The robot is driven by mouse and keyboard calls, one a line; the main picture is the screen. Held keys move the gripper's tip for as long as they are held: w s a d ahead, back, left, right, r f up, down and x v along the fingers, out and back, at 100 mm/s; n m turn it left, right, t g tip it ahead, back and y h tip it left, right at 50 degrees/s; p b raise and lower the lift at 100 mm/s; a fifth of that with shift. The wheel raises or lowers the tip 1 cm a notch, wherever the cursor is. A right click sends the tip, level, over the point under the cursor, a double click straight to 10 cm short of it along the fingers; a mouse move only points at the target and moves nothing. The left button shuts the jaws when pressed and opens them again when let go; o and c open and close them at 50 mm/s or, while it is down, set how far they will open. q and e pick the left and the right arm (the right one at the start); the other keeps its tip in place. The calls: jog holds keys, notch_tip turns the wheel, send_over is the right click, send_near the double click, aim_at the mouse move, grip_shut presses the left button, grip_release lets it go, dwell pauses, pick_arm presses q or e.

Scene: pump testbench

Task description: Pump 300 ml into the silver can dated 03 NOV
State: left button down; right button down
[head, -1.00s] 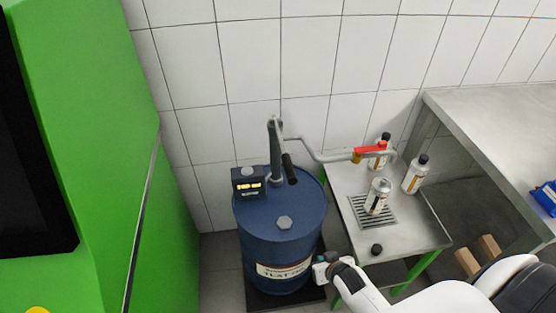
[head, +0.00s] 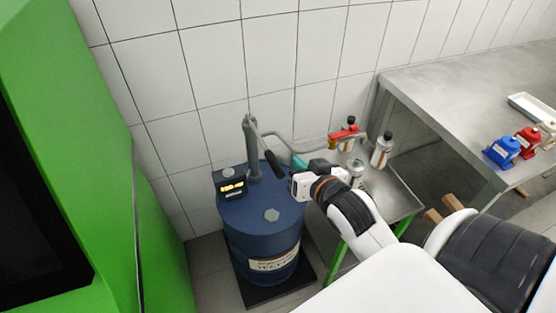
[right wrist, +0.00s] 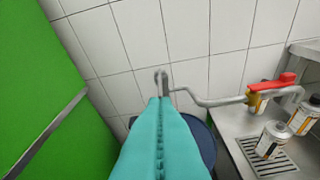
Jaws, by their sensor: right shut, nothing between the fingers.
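The blue drum (head: 262,235) carries a grey hand pump (head: 252,145) with a black-gripped lever (head: 275,163) and a meter with a lit display (head: 232,187). A silver can (head: 357,168) stands under the spout on the grate, partly hidden by my right arm; it also shows in the right wrist view (right wrist: 272,140). Two more silver cans, one by the red valve handle (head: 347,131) and one to the right (head: 381,153), have dark caps. No date is readable. My right gripper (head: 298,161) is shut and empty, just right of the lever; its teal fingers (right wrist: 162,108) meet in the wrist view.
A green cabinet (head: 90,150) stands at the left. A tiled wall closes the back.

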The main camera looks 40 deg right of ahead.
jog(key=shift+w, duration=0.1)
jog(key=p, duration=0.2)
send_over(279, 166)
notch_tip(279, 166, down, 3)
jog(key=f+p, duration=0.1)
jog(key=f, duration=0.2)
jog(key=shift+d+f, duration=0.1)
jog(key=shift+d, duration=0.1)
jog(key=shift+a+f, duration=0.2)
jog(key=shift+f, duration=0.35)
